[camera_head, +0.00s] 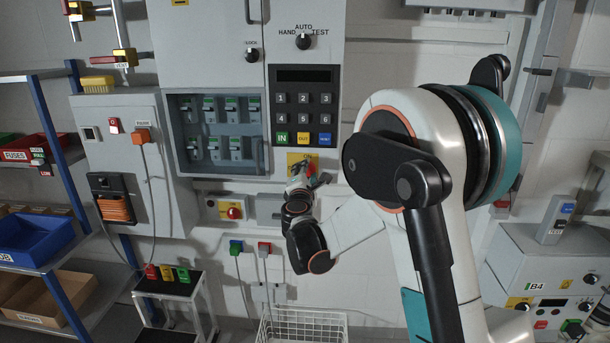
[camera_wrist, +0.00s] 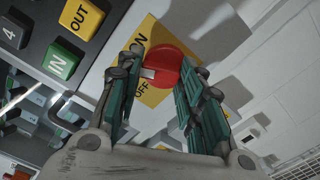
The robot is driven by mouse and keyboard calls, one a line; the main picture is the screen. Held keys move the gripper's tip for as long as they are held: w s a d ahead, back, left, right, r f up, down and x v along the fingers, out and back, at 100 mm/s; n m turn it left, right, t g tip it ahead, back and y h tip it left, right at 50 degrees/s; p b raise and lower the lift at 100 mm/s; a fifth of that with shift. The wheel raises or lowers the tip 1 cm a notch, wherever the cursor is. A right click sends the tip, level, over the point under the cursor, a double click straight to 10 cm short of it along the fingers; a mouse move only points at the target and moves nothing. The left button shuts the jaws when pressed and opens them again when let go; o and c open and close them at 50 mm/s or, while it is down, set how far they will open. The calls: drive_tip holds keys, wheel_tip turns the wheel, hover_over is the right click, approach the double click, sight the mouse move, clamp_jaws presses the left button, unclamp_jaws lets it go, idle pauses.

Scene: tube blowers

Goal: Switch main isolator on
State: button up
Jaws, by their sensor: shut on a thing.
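The main isolator is a red rotary knob (camera_wrist: 170,62) on a yellow plate (camera_wrist: 151,96) marked ON and OFF. A pale mark at the knob's left edge lies between the two words in the wrist view. In the head view, the yellow plate (camera_head: 294,158) is below the keypad, with part of the red knob (camera_head: 311,169) showing beside my gripper (camera_head: 303,179). In the wrist view, my gripper (camera_wrist: 166,72) has its green-padded fingers on either side of the knob and is shut on it. The fingers hide parts of the knob and plate.
A grey panel holds the keypad (camera_head: 304,106) just above the isolator, and a glass-fronted breaker box (camera_head: 217,131) is to its left. A red button on a small box (camera_head: 234,212) sits lower left. A white wire basket (camera_head: 301,326) stands below.

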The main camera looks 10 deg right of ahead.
drive_tip(key=m, duration=0.5)
drive_tip(key=shift+d, duration=0.15)
drive_tip(key=shift+m, duration=0.3)
idle(0.3)
drive_tip(key=o, duration=1.1)
drive_tip(key=shift+c, duration=0.2)
drive_tip(key=shift+s, duration=0.1)
drive_tip(key=v, duration=1.2)
